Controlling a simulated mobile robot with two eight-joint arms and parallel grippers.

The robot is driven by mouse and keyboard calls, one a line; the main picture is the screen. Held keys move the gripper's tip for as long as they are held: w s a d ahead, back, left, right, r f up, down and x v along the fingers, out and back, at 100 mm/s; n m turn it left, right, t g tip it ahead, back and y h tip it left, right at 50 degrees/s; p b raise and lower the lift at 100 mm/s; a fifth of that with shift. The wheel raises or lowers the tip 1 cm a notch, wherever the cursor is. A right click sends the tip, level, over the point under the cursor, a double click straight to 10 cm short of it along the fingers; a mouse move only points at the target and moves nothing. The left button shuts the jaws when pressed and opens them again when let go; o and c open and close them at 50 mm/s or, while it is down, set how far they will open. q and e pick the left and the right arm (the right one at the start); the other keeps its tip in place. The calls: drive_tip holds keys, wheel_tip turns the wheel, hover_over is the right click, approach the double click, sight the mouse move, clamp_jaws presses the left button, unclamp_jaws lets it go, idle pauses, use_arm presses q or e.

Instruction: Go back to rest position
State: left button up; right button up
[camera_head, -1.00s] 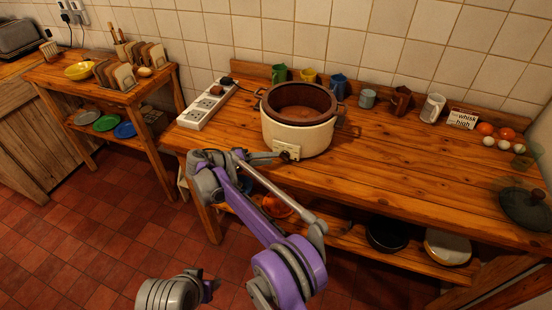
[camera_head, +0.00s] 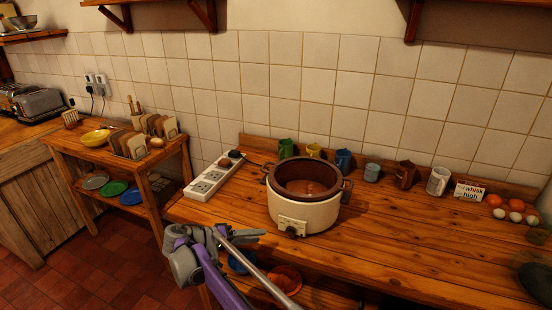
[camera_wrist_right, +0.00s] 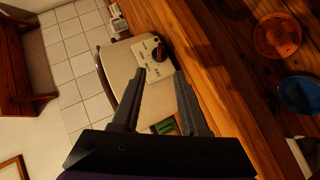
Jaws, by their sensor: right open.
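My right gripper (camera_head: 252,233) is open and empty at the front edge of the wooden table (camera_head: 400,245), just below and left of the cooker in the head view. In the right wrist view its two fingers (camera_wrist_right: 159,75) stand apart with nothing between them. The cream cooker (camera_head: 305,212) with a brown inner pot (camera_head: 305,188) stands on the table. My left gripper is out of view.
A white power strip (camera_head: 212,180) lies left of the cooker. Several mugs (camera_head: 343,160) line the back. An orange plate (camera_head: 285,279) and a blue plate (camera_head: 240,263) sit on the lower shelf. A side table (camera_head: 175,160) stands left. Table space right of the cooker is clear.

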drive_tip(key=s+d+r+g+y, duration=0.25)
drive_tip(key=s+d, duration=0.25)
drive_tip(key=d, duration=0.6)
drive_tip(key=s+d+r+g+y, duration=0.1)
drive_tip(key=s+d+r+y, duration=0.3)
drive_tip(key=d, duration=0.7)
drive_tip(key=s+d+f+y, duration=0.1)
drive_tip(key=s+d+f, duration=0.1)
drive_tip(key=s, duration=0.6)
drive_tip(key=s+d+f+m+t+y+p, duration=0.1)
drive_tip(key=s+f, duration=0.3)
drive_tip(key=s, duration=0.4)
drive_tip(key=s+d+f+y, duration=0.3)
drive_tip(key=s, duration=0.6)
drive_tip(key=shift+d+f+m+t+p, duration=0.35)
drive_tip(key=shift+d+f+m, duration=0.05)
drive_tip(key=shift+s+f+y, duration=0.1)
drive_tip(key=shift+y, duration=0.15)
